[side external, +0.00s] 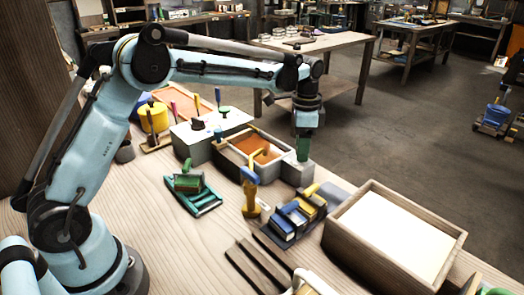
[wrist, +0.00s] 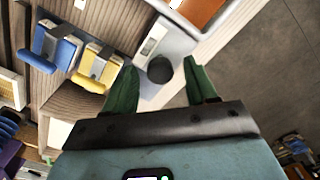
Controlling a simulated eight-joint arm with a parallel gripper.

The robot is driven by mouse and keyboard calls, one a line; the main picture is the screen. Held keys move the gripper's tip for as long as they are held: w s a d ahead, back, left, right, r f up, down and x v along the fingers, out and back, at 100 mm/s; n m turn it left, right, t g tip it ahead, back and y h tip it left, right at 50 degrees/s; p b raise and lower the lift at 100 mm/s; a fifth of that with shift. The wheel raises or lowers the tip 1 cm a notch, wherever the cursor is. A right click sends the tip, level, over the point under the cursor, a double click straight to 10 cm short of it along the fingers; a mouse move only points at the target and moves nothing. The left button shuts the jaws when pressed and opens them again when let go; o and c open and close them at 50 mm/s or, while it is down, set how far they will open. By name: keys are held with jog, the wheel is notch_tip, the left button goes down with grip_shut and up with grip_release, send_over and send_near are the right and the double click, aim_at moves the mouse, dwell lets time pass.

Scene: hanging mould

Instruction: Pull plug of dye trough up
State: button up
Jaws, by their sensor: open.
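The dye trough is a box with pale walls (side external: 226,157) and orange dye (side external: 262,150) inside; a corner of it shows at the top of the wrist view (wrist: 222,13). A grey block (side external: 297,171) adjoins its right end. In the wrist view a dark round knob (wrist: 159,69), seemingly the plug, stands on this grey part beside a small pale gauge-like plate (wrist: 151,41). My gripper (side external: 303,150) points down over the block. Its green fingers are open, one on each side of the knob, with gaps visible. The knob is hidden by the fingers in the side view.
A rack with blue and yellow blocks (side external: 294,216) and a wooden box with a white surface (side external: 395,236) stand close in front. Beyond the bench is open floor (side external: 400,130).

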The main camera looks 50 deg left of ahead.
grip_shut()
dwell(0.3)
jog(key=shift+r, duration=1.45)
grip_release()
